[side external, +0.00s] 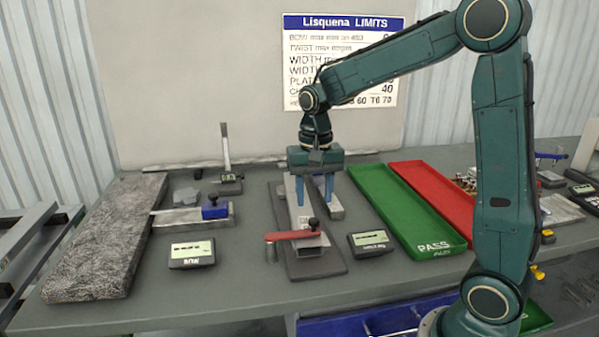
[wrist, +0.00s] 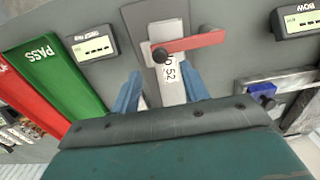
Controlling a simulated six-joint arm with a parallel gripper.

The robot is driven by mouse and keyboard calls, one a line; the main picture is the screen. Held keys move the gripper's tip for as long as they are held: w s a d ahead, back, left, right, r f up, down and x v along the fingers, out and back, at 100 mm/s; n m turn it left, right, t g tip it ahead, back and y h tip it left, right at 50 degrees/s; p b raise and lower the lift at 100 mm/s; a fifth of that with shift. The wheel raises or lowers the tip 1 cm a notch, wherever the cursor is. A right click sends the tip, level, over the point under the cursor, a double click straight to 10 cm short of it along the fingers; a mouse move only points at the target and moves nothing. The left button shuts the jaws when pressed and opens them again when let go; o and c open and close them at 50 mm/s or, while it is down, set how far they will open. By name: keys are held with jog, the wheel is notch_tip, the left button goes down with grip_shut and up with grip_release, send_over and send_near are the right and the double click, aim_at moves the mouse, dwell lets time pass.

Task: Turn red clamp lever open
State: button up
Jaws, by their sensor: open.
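The red clamp lever (side external: 292,235) lies across the near end of a metal fixture (side external: 325,268) in the side view. A dark knob sits at its right end there. In the wrist view the red lever (wrist: 200,42) runs from the dark knob out to the right, across a pale bar (wrist: 172,88) with a printed label. My gripper (side external: 314,200) points down over the fixture, behind the lever in the side view. Its blue fingers (wrist: 160,90) are apart, one on each side of the pale bar in the wrist view. No contact with the lever shows.
A display box (side external: 371,244) stands right of the fixture, another (side external: 192,254) to the left. The green PASS tray (side external: 440,246) and red tray (side external: 458,215) lie right. A speckled slab (side external: 100,240) lies far left.

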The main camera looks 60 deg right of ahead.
aim_at(314, 219)
jog(key=shift+f, duration=2.6)
grip_shut()
